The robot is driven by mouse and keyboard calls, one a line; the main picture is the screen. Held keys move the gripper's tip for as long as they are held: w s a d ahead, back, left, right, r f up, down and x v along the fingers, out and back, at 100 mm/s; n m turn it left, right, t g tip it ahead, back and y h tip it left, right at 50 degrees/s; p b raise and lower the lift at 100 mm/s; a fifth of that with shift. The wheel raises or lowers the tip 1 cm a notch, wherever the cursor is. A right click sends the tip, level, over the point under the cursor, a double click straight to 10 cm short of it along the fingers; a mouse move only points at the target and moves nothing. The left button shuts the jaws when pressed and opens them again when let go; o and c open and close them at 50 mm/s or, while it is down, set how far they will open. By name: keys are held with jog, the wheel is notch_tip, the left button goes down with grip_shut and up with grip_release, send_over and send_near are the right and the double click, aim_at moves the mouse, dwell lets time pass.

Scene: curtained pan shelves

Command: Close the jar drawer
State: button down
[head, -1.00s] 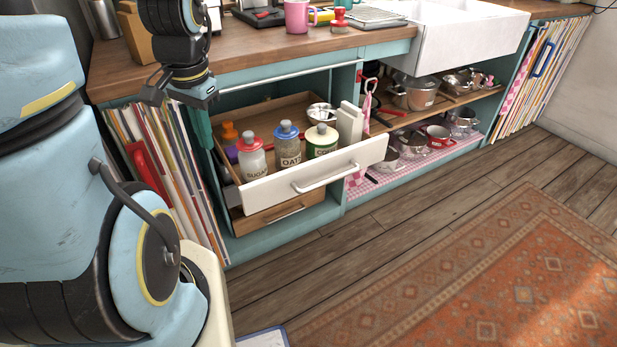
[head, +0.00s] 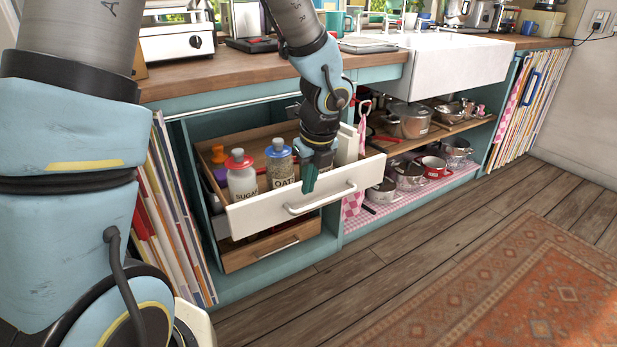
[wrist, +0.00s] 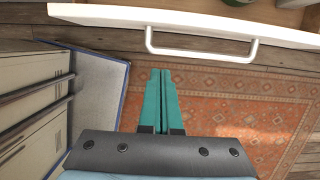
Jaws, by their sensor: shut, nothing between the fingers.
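The jar drawer (head: 262,213) is pulled out of the teal cabinet, with a white front and a pale bar handle (head: 320,200). It holds a sugar jar (head: 241,180) with a red lid and an oats jar (head: 280,165) with a blue lid; my arm hides part of the drawer's right side. My gripper (head: 309,185) is shut and empty, pointing down by the drawer front near the handle. In the wrist view my gripper's teal fingers (wrist: 155,75) lie together, below and apart from the handle (wrist: 200,47) in the picture.
A lower wooden drawer (head: 270,250) sits beneath. Books (head: 180,215) stand at the left. Open shelves with pots (head: 410,120) and a pink checked cloth are at the right. The wooden floor and the rug (head: 510,285) in front are clear.

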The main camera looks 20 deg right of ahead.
aim_at(293, 193)
jog(key=w+f, duration=0.2)
jog(key=w+a+f, duration=0.1)
jog(key=w+f, duration=0.1)
jog(key=shift+f, duration=0.35)
jog(key=shift+w, duration=0.6)
jog(key=shift+w+a, duration=0.1)
jog(key=shift+w+a+r+p, duration=0.1)
jog(key=shift+w+p, duration=0.4)
jog(key=shift+w, duration=0.05)
jog(key=w+a+p, duration=0.1)
jog(key=w+p, duration=0.2)
jog(key=w, duration=0.2)
jog(key=w+a+p, duration=0.1)
jog(key=w+p, duration=0.3)
jog(key=w, duration=0.1)
jog(key=w+a+p, duration=0.1)
jog(key=w+p, duration=0.2)
jog(key=w, duration=0.3)
jog(key=shift+a, duration=0.1)
jog(key=shift+w+a+p, duration=0.15)
jog(key=shift+w+p, duration=0.45)
jog(key=shift+w, duration=0.35)
